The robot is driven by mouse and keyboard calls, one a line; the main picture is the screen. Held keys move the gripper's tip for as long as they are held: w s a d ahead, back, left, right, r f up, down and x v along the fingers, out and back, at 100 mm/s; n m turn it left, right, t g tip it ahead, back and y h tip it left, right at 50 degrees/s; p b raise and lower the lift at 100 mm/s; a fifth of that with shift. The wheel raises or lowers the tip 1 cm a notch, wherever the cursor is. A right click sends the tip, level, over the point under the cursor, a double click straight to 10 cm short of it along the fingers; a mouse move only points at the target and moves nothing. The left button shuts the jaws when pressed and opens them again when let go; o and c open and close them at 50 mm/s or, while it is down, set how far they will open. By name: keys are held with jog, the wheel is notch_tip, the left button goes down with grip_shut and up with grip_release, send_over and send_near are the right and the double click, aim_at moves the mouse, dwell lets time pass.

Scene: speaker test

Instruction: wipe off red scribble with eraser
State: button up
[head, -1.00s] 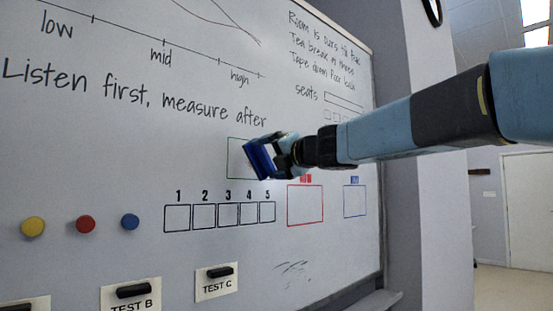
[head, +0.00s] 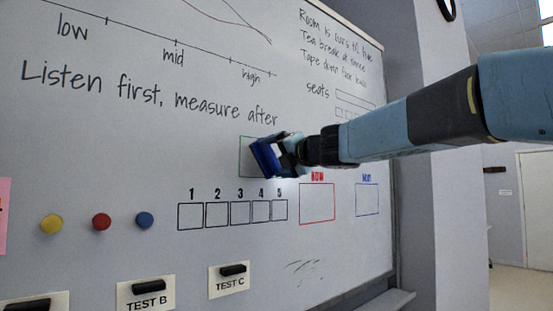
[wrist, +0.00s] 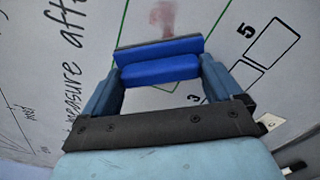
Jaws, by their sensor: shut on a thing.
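My gripper (wrist: 160,80) is shut on a blue eraser (wrist: 158,60), which spans between its two fingers. In the head view the eraser (head: 263,158) is in front of the green-outlined box (head: 246,150) on the whiteboard and hides much of it. I cannot tell whether it touches the board. In the wrist view a faint, smeared red mark (wrist: 163,14) shows inside the green outline (wrist: 123,22), just beyond the eraser. The head view does not show this mark; the eraser and gripper (head: 275,158) cover that area.
The whiteboard (head: 120,165) has black handwriting, numbered boxes (head: 240,213), a red box (head: 317,204) and a blue box (head: 367,200). Yellow (head: 51,224), red (head: 101,221) and blue (head: 145,220) magnets sit at left. Black-topped test cards (head: 229,282) are below.

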jog(key=shift+x, duration=1)
dwell(0.3)
jog(key=shift+w+d, duration=2.4)
jog(key=shift+d, duration=0.35)
jog(key=shift+s+a, duration=1.25)
jog(key=shift+a, duration=0.15)
jog(key=shift+s+a, duration=1.2)
jog(key=shift+a, duration=0.25)
jog(key=shift+s+d, duration=0.1)
jog(key=shift+d, duration=0.05)
jog(key=shift+v, duration=2.9)
jog(key=shift+v, duration=1.45)
